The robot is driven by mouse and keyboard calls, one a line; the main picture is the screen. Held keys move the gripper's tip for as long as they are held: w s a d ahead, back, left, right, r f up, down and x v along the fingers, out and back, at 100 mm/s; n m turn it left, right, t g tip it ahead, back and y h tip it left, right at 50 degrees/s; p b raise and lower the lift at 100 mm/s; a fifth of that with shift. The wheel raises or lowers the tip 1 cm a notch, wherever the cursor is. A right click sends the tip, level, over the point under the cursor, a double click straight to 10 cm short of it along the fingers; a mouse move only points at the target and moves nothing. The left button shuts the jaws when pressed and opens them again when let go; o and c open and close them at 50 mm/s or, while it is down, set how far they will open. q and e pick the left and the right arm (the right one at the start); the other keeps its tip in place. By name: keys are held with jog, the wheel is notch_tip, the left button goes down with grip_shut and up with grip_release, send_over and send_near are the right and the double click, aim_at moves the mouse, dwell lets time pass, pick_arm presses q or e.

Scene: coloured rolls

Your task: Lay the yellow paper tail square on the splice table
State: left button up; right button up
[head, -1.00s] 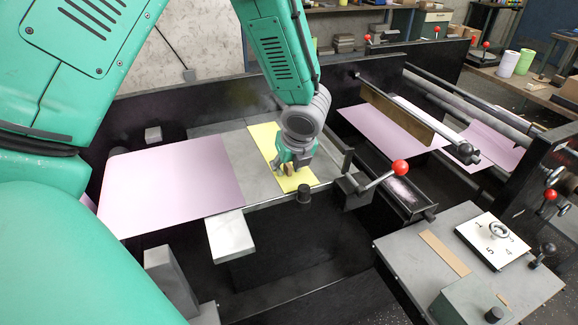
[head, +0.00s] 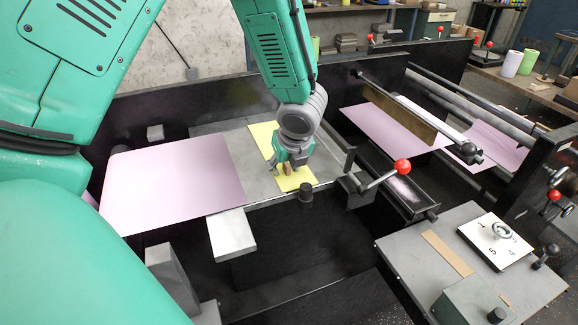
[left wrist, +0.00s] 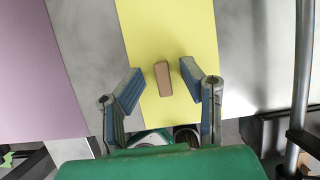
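The yellow paper tail (head: 262,135) lies flat as a strip on the grey splice table (head: 225,148). In the left wrist view, the yellow paper (left wrist: 165,28) runs down the middle with bare grey table (left wrist: 85,40) on both sides. A small brown block (left wrist: 163,78) rests on the paper. My left gripper (head: 287,170) is low over the near part of the paper. In the left wrist view, its two fingers (left wrist: 160,82) stand apart on either side of the block, with gaps showing. The paper under the gripper is partly hidden. My right gripper is not in view.
A lilac sheet (head: 170,185) lies left of the yellow paper. A brass-coloured bar (head: 395,112) crosses more lilac paper at the right. A grey side bench (head: 400,245) stands front right.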

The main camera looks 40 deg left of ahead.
pick_arm(q)
jog(key=shift+s+a+f, duration=0.1)
jog(key=shift+s+a, duration=0.1)
jog(key=shift+s, duration=0.3)
dwell(0.4)
jog(key=v, duration=1.2)
jog(key=shift+w, duration=0.1)
dwell(0.7)
